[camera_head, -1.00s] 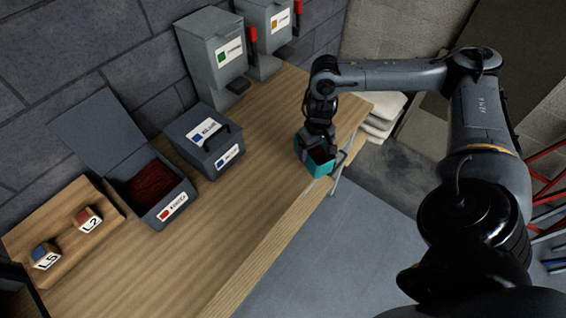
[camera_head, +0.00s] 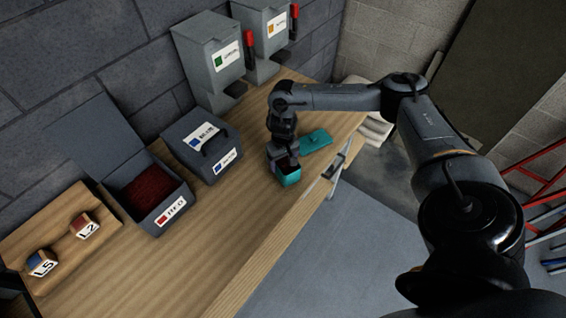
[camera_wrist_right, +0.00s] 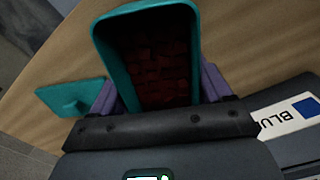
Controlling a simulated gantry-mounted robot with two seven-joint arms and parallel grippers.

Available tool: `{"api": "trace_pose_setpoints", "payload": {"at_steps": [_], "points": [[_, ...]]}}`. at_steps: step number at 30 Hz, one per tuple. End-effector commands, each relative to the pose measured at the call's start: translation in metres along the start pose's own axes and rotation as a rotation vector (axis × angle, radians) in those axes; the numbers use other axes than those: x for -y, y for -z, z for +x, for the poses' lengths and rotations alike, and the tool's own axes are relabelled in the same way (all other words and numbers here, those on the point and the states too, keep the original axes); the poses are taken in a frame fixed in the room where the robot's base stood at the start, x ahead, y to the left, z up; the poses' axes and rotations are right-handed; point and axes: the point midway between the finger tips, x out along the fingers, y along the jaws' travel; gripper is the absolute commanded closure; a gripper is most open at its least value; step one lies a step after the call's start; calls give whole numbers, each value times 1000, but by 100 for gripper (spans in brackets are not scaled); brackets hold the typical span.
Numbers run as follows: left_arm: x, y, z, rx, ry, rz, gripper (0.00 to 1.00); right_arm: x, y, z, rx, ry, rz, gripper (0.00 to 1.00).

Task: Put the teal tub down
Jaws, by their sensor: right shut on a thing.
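The teal tub (camera_head: 291,179) is in my right gripper (camera_head: 284,158), over the front part of the wooden bench in the head view. I cannot tell whether its base touches the bench. In the right wrist view the tub (camera_wrist_right: 101,50) is open at the top and holds dark red pieces. The fingers of my right gripper (camera_wrist_right: 160,96) are shut on it, one on each side. A teal lid with a knob (camera_head: 316,141) lies on the bench to the right of the tub, apart from it. My left gripper is not in view.
On the wooden bench (camera_head: 225,215) stand an open grey box of red pieces (camera_head: 176,212), a closed box with a blue label (camera_head: 204,146) and two grey dispensers (camera_head: 212,60). A board (camera_head: 55,225) holds blocks L5 and L2. The bench's front edge is close to the tub.

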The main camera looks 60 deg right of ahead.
Motion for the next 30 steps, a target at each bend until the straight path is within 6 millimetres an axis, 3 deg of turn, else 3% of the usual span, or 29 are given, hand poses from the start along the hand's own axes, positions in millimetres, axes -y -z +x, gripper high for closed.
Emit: {"api": "trace_pose_setpoints", "payload": {"at_steps": [5, 17, 18, 21, 30], "points": [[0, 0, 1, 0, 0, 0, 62, 0, 1, 12, -2, 1, 0, 82], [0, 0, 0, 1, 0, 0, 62, 0, 1, 15, -2, 1, 1, 82], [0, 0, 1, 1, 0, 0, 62, 0, 0, 15, -1, 0, 0, 16], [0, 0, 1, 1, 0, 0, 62, 0, 0, 15, -1, 0, 0, 1], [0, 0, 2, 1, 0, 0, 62, 0, 0, 13, -2, 1, 0, 0]]}}
